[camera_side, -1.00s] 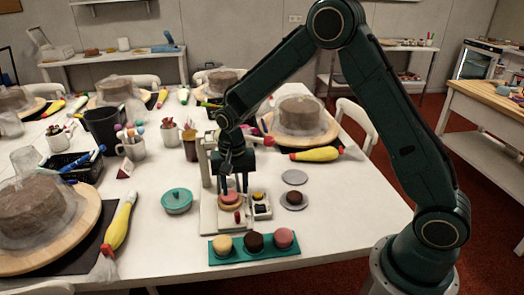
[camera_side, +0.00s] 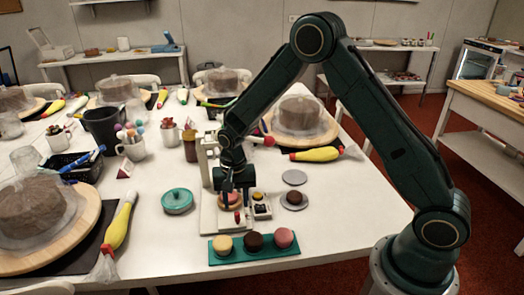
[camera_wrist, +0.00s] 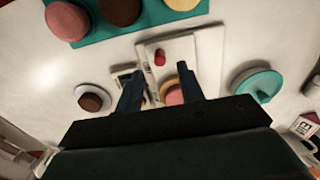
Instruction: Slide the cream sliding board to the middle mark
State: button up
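The cream sliding board (camera_side: 227,219) lies on a pale stand in the middle of the table's near side. A red knob (camera_side: 237,217) stands up near its front end; it also shows in the wrist view (camera_wrist: 160,58). A pink round cake (camera_wrist: 174,95) on a tan disc sits behind the knob. My gripper (camera_side: 236,202) hangs low over the board, behind the knob. In the wrist view, its two dark fingers are spread apart (camera_wrist: 160,88), with the pink cake showing between them and nothing gripped. I cannot make out the middle mark.
A teal tray (camera_side: 217,260) with three small cakes lies in front. A small box (camera_side: 262,208) and a grey disc with a dark cake (camera_side: 294,200) are to the right. The stand's upright (camera_side: 206,163) rises behind.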

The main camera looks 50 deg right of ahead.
aim_at(237, 212)
jog(key=shift+f, duration=2.25)
jog(key=c, duration=0.8)
jog(key=shift+w, duration=0.1)
jog(key=shift+w+d+r, duration=0.1)
jog(key=shift+w+d, duration=4.1)
jog(key=shift+w, duration=0.05)
jog(key=o, duration=0.7)
jog(key=shift+c, duration=0.2)
jog(key=shift+o, duration=0.7)
jog(key=shift+s, duration=0.1)
